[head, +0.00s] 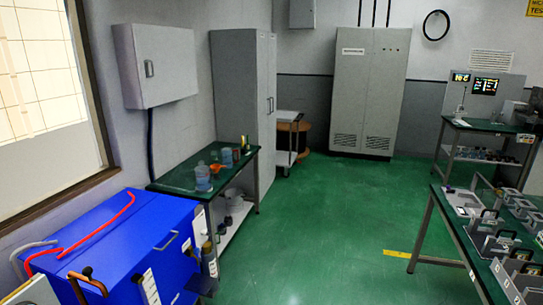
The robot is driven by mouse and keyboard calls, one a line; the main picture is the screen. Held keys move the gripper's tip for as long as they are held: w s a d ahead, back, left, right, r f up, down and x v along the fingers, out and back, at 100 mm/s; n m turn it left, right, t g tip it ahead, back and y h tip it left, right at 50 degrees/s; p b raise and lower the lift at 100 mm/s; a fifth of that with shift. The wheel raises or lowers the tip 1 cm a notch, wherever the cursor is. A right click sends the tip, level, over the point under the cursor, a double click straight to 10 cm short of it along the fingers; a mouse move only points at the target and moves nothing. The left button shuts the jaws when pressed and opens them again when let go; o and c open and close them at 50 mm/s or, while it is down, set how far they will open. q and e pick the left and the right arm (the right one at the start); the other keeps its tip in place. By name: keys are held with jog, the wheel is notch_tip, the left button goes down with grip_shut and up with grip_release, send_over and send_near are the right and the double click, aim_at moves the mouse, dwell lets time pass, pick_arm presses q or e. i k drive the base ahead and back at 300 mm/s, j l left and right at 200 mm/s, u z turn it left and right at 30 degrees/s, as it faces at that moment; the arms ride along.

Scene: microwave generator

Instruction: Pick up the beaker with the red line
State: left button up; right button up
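Several small vessels stand on a dark green-topped table (178,180) along the left wall. They include a pale blue vessel (202,176) near the front, a blue-grey vessel (227,157) farther back and an orange item (215,169) between them. They are too small to tell which is a beaker, and I cannot make out a red line on any. Neither of my grippers can be made out in the head view.
A blue machine (125,240) with a red hose stands at the front left. A tall grey cabinet (240,95) stands beyond the vessel table. A long table (437,205) with metal-framed parts is at the right. The green floor (310,235) between is clear.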

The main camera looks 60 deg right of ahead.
aim_at(235, 154)
jog(key=z, duration=1.8)
jog(key=i+l+z, duration=0.15)
jog(key=i+z, duration=0.3)
jog(key=i, duration=2.35)
jog(key=i+l+u, duration=0.2)
jog(key=i, duration=0.25)
jog(key=i+u, duration=0.25)
jog(key=i, duration=0.25)
jog(key=i+l+u, duration=0.7)
jog(key=u, duration=0.25)
jog(key=i+l+u, duration=0.35)
jog(key=l, duration=0.1)
